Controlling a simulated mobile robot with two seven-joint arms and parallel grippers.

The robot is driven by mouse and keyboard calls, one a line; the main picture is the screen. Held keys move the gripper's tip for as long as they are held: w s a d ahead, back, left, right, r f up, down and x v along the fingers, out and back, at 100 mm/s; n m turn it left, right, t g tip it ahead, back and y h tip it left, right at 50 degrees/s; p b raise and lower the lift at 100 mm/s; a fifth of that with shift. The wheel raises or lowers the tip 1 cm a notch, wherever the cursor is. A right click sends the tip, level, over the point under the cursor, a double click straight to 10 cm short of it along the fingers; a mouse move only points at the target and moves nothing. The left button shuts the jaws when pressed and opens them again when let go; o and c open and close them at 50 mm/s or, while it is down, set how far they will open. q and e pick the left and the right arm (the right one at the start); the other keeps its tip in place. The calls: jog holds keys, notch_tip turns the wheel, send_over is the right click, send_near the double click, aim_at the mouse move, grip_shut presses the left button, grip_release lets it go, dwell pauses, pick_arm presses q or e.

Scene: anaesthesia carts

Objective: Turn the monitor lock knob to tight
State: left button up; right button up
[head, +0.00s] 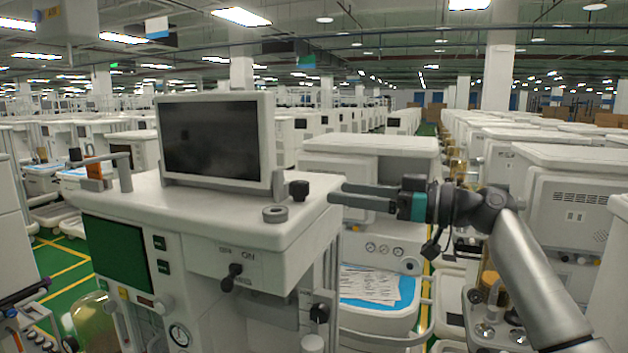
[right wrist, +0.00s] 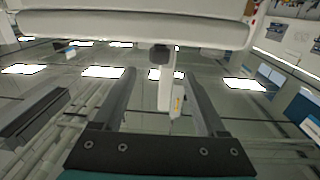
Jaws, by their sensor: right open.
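The monitor (head: 217,138) is a dark screen in a white frame, upright on the white cart top. A small black knob (head: 299,190), which looks like the monitor lock knob, stands on the cart top right of the monitor's foot. In the right wrist view the same dark knob (right wrist: 159,55) shows ahead, between the lines of the two fingers. My right gripper (head: 336,194) is open and empty, level, with its fingertips a short gap to the right of the knob. Whether the knob is tight or loose cannot be told. My left gripper is not in view.
A grey ring-shaped part (head: 275,213) lies on the cart top in front of the knob. A black lever (head: 233,277) is on the cart's front. A cart with a blue tray (head: 375,300) and papers stands behind my right gripper. Other carts crowd the right side.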

aim_at(308, 188)
jog(key=p+x, duration=0.1)
jog(key=x, duration=0.5)
jog(key=shift+w+r+p, duration=0.1)
jog(key=shift+p, duration=0.25)
jog(key=shift+w+a, duration=0.25)
jog(key=shift+a, duration=0.3)
grip_shut()
